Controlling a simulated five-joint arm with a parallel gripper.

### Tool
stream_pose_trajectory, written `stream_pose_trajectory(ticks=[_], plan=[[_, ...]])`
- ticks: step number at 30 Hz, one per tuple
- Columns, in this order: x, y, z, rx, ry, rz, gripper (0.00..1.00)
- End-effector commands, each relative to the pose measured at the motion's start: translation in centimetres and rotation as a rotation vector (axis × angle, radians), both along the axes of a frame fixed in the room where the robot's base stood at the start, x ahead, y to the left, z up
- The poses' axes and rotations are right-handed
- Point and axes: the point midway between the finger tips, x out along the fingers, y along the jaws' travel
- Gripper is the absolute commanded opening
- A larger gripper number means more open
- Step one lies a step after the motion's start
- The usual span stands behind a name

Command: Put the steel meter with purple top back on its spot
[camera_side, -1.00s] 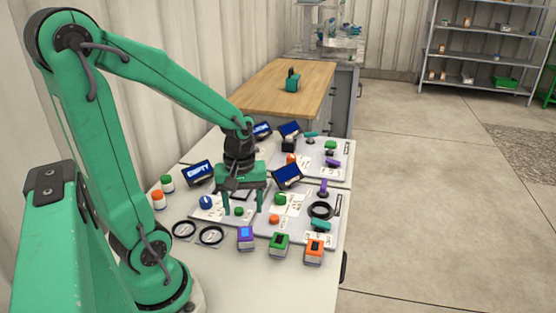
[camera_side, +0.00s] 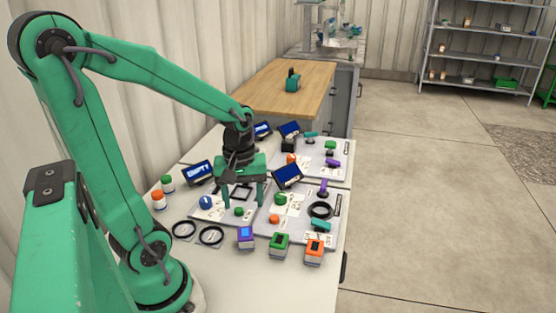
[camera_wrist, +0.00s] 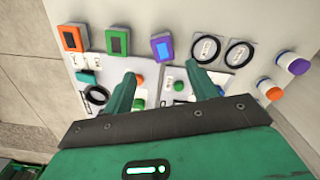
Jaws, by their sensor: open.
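The steel meter with the purple top (camera_side: 245,237) stands on the white table in front of the panels, left of the green-topped meter. In the wrist view the purple meter (camera_wrist: 162,48) is near the top middle, beyond my fingertips. My gripper (camera_side: 240,205) is open and empty, pointing down over the left panel (camera_side: 225,216), behind the purple meter and apart from it. In the wrist view its two fingers (camera_wrist: 160,75) are spread. A dark square frame (camera_side: 240,192) on the panel is partly hidden behind my gripper. I cannot tell which spot belongs to the purple meter.
The green-topped meter (camera_side: 279,244) and orange-topped meter (camera_side: 314,250) stand right of the purple one. Two black rings (camera_side: 211,235) lie to its left. Knobs, valves and small screens (camera_side: 287,175) crowd the panels. White jars (camera_side: 158,200) stand at the left.

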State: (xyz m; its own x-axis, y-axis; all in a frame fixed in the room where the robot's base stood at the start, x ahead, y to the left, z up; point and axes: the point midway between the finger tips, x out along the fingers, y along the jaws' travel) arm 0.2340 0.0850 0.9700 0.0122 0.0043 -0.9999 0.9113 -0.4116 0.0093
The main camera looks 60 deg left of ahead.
Motion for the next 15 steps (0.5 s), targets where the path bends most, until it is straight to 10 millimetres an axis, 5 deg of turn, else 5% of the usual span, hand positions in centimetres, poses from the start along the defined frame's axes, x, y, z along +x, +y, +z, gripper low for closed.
stream_pose_trajectory(ticks=[15], plan=[[0.3, -5.1, 6.8, 0.138, -0.258, -0.661, 0.58]])
